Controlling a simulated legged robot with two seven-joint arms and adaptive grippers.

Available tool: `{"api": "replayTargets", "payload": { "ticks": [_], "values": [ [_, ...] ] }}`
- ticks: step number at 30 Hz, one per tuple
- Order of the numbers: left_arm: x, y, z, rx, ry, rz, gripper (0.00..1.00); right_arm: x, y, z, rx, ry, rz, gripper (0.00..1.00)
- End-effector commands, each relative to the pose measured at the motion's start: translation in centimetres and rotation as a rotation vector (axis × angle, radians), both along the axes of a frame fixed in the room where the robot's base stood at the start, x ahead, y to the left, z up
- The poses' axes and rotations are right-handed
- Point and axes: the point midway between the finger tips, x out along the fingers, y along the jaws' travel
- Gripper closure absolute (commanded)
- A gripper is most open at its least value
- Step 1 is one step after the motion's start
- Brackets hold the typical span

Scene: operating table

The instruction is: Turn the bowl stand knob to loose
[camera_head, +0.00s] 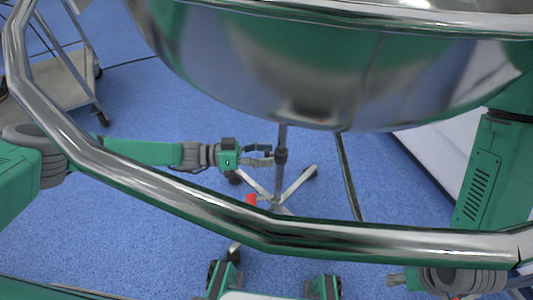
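The shiny metal bowl (300,85) fills the top of the head view, above a thin upright stand pole (282,138). A dark collar (281,156) sits on the pole; I cannot make out the knob's shape or setting. My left gripper (267,155) reaches in from the left, level with the collar. Its fingers look apart, with tips just left of the collar; I cannot tell if they touch it. My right gripper (394,279) is at the lower right, partly hidden by the rail, its fingers unclear.
A thick curved metal rail (180,205) crosses the near view in front of my arms. The stand's splayed legs (300,183) and a small red part (251,200) are low down. A metal trolley (60,80) stands at upper left. Blue floor (140,100) lies open between.

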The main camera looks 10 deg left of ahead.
Motion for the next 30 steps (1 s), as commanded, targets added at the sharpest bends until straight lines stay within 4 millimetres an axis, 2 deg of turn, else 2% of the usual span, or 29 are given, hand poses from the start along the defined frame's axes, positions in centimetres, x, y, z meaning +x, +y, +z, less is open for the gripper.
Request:
{"api": "replayTargets", "payload": {
  "ticks": [11,14,24,30],
  "values": [
    [-0.2,0.4,0.0,-0.001,0.0,-0.002,0.47,-0.1,0.0,0.1,0.0,-0.002,0.0,0.6],
    [-0.3,1.6,0.0,-0.001,0.0,-0.001,0.47,-0.1,0.0,0.1,0.0,-0.002,0.0,0.6],
    [-1.4,8.6,-0.1,-0.001,0.001,-0.001,0.47,-0.1,0.0,0.1,0.0,-0.003,0.0,0.6],
    [-1.7,11.2,-0.1,0.0,0.0,-0.001,0.47,-0.1,0.0,0.1,0.0,-0.003,0.0,0.6]
  ]
}}
